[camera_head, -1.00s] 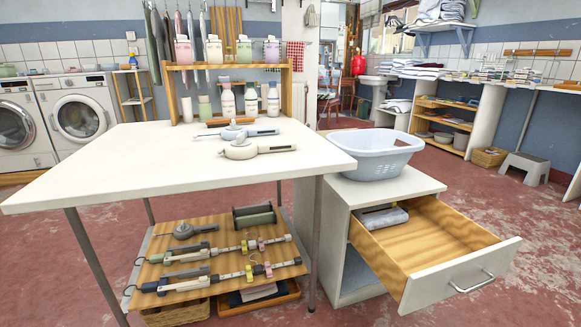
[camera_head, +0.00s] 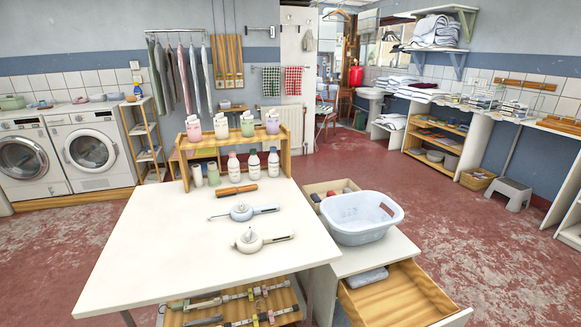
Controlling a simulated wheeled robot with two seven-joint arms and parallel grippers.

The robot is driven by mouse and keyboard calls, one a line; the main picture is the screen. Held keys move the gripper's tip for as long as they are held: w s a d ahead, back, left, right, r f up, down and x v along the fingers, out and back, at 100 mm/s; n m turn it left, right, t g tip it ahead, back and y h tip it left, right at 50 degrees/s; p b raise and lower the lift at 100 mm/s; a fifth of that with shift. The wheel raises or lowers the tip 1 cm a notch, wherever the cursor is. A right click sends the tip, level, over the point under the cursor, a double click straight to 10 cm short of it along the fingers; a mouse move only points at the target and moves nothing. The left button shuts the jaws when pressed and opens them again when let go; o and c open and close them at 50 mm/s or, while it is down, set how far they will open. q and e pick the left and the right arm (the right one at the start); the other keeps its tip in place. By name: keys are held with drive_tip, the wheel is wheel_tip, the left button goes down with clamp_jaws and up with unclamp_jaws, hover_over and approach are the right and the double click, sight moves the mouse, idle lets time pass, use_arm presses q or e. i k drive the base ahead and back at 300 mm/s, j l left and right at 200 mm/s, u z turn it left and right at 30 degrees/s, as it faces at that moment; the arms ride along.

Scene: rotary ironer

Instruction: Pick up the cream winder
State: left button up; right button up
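The cream winder (camera_head: 250,240) lies on the white table (camera_head: 150,255), near its front right part. It has a round body with a small knob on top and a grey-tipped arm pointing right. A similar light blue winder (camera_head: 241,212) lies just behind it, apart from it. Neither of my grippers shows in the view.
A wooden roller (camera_head: 236,191) lies behind the winders. A wooden rack (camera_head: 284,140) with several bottles stands at the table's back. A pale blue basket (camera_head: 361,218) sits on the cabinet at right, whose drawer (camera_head: 395,298) is open. The table's left part is clear.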

sight(266, 238)
drive_tip(key=z, duration=1.3)
drive_tip(key=u, duration=1.5)
drive_tip(key=i+j+z, duration=0.1)
drive_tip(key=j, duration=0.3)
drive_tip(key=i+j+z, duration=0.1)
drive_tip(key=j, duration=0.35)
drive_tip(key=i+j+z, duration=0.1)
drive_tip(key=j, duration=0.35)
drive_tip(key=i+j+z, duration=0.1)
drive_tip(key=j, duration=0.35)
drive_tip(key=i, duration=0.05)
